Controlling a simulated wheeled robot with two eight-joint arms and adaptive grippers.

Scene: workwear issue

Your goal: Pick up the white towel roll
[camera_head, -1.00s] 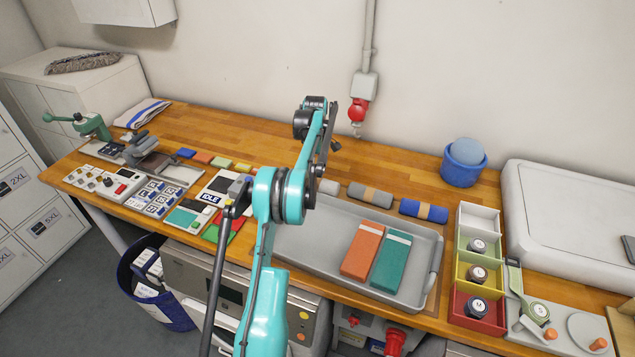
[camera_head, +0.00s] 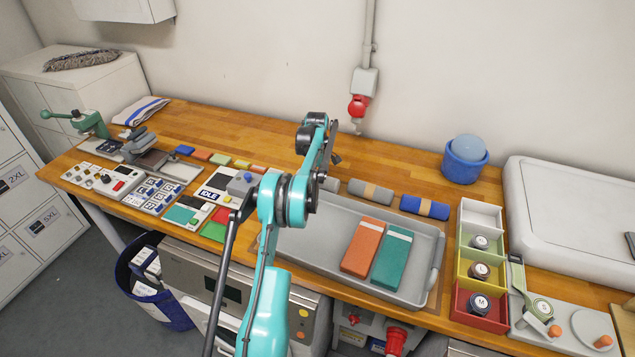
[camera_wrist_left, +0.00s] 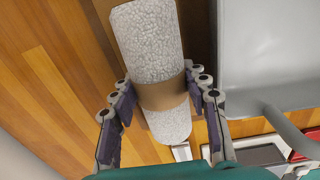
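The white towel roll (camera_head: 331,184) lies at the back of the wooden bench, left of a grey roll, mostly hidden behind my left arm. In the left wrist view the white towel roll (camera_wrist_left: 150,45) fills the upper middle, speckled white with a brown band. My left gripper (camera_wrist_left: 161,84) is open, with one dark-padded finger on each side of the roll near its band. Small gaps seem to show between the pads and the roll; contact is unclear. In the head view the left fingers are hidden behind the arm. My right gripper is not in view.
A grey roll (camera_head: 370,193) and a blue roll (camera_head: 425,207) lie to the right. In front is a grey tray (camera_head: 318,240) with an orange block (camera_head: 362,246) and a teal block (camera_head: 391,258). A blue tub (camera_head: 463,170) stands behind. The bench at back left is fairly clear.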

